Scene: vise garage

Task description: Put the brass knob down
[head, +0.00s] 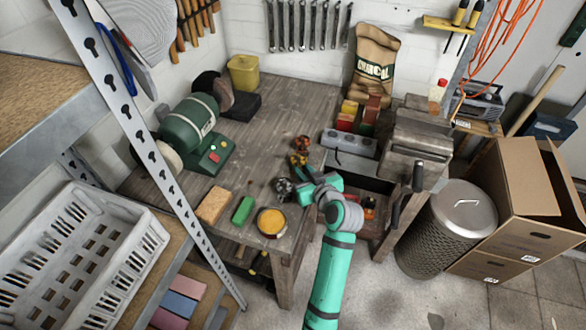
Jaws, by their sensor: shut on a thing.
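My gripper (284,188) is the dark end of my teal arm, over the front part of the wooden workbench (265,120). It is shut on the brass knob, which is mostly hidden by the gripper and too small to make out. Just behind the gripper are a small yellow and dark thing (298,159) and a brownish-orange one (302,143); I cannot tell their exact shapes. Whether the held knob touches the bench top is not clear.
A yellow round tin (271,222), a green block (243,210) and a tan block (213,206) lie near the front edge. A green bench grinder (192,125) stands left, a vise (418,142) right. The bench middle is clear.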

